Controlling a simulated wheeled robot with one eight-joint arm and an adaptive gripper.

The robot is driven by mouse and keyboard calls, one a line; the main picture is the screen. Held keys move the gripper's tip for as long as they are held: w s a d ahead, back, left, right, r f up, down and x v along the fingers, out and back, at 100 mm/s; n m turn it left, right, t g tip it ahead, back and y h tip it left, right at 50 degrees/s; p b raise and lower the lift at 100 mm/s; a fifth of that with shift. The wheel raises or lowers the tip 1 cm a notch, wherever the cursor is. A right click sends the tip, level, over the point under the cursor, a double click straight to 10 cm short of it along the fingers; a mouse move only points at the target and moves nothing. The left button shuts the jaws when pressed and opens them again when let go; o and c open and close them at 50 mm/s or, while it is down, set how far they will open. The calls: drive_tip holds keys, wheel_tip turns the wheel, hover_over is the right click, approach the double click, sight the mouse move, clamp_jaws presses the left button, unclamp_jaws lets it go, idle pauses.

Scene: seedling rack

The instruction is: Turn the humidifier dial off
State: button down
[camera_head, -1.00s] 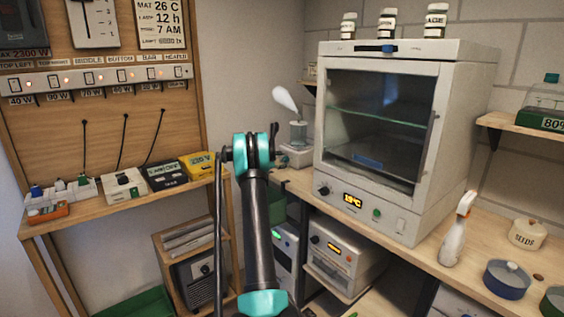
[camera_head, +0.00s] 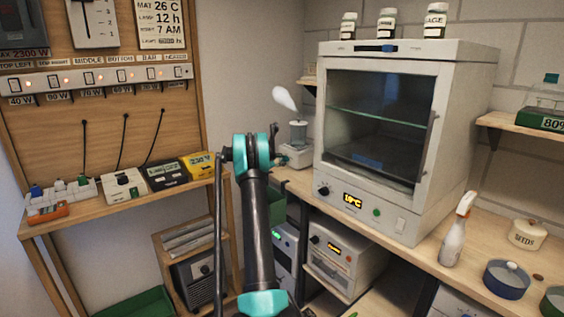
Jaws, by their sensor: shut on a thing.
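The humidifier (camera_head: 297,156) is the small pale device with a clear tank at the left end of the bench, beside the glass-fronted cabinet. A white plume of mist (camera_head: 285,98) stands above it. My gripper (camera_head: 274,141) is just left of the humidifier, mostly hidden behind my own teal and black wrist; only a dark part shows. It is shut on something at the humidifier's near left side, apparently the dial. The dial itself and the contact are hidden, so its setting cannot be seen.
The glass-fronted cabinet (camera_head: 343,200) stands close to the right of the humidifier. A wooden shelf (camera_head: 135,206) with several small devices is at left.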

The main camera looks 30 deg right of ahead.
drive_tip(key=n, duration=0.1)
drive_tip(key=n+g, duration=0.1)
drive_tip(key=shift+w+n, duration=0.2)
drive_tip(key=shift+n, duration=0.1)
drive_tip(key=n+g, duration=0.2)
drive_tip(key=shift+w+n, duration=0.1)
drive_tip(key=shift+n, duration=0.2)
drive_tip(key=n+g, duration=0.1)
drive_tip(key=n, duration=0.1)
drive_tip(key=shift+w+n, duration=0.15)
drive_tip(key=shift+n, duration=0.15)
drive_tip(key=shift+n+g, duration=1)
drive_tip(key=shift+n, duration=0.3)
drive_tip(key=c, duration=1.2)
unclamp_jaws()
drive_tip(key=shift+w, duration=0.1)
drive_tip(key=v, duration=1.2)
drive_tip(key=shift+f, duration=0.25)
